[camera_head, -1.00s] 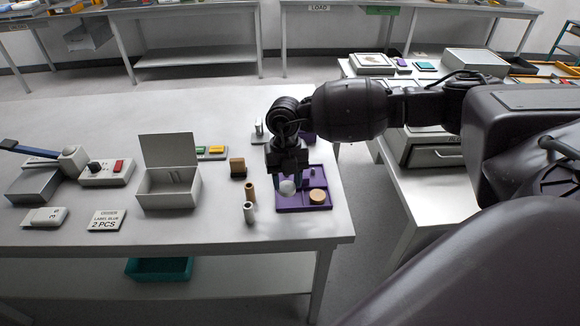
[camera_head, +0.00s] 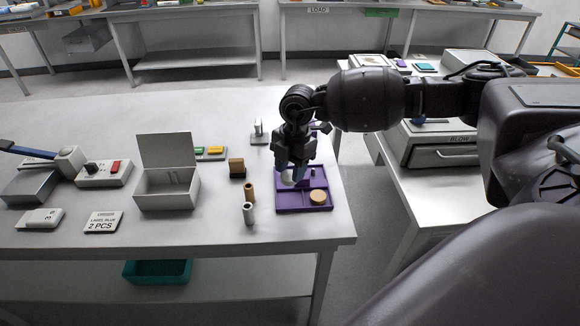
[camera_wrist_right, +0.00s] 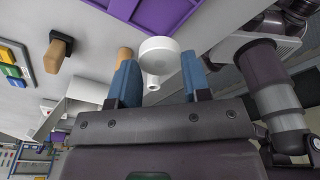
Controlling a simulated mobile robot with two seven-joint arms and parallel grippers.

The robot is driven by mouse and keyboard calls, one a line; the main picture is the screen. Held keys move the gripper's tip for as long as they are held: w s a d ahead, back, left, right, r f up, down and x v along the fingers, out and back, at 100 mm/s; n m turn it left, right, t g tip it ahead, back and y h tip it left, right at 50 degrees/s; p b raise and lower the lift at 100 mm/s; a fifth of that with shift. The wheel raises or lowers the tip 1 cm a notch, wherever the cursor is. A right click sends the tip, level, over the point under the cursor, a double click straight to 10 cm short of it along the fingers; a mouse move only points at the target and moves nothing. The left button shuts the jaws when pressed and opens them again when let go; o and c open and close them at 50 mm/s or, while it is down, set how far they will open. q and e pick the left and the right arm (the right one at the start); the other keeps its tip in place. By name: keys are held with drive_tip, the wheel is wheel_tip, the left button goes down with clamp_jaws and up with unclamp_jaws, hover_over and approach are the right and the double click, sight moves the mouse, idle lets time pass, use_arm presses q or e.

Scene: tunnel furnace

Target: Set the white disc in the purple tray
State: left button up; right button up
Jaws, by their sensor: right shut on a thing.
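The white disc (camera_head: 286,177) is between the fingers of my right gripper (camera_head: 293,172), over the far left part of the purple tray (camera_head: 290,209). The tray (camera_wrist_right: 150,14) shows at the top of that view, apart from the disc. A round tan disc (camera_head: 318,196) lies in the tray's front right compartment. Part of the tray is hidden by the gripper. My left gripper is not in view.
Left of the tray stand a brown cylinder (camera_head: 249,192), a grey cylinder (camera_head: 248,214) and a brown-topped block (camera_head: 237,168). An open grey box (camera_head: 168,190) is farther left. The tray is near the table's right edge.

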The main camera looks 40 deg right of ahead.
sight(291, 174)
drive_tip(key=shift+f+b, duration=1.2)
drive_tip(key=shift+f, duration=1.75)
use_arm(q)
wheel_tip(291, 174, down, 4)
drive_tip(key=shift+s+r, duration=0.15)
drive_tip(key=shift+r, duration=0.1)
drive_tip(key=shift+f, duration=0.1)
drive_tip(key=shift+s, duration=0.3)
use_arm(e)
drive_tip(key=shift+f, duration=0.15)
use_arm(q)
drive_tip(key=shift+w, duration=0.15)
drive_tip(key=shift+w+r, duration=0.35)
use_arm(e)
drive_tip(key=shift+f, duration=0.2)
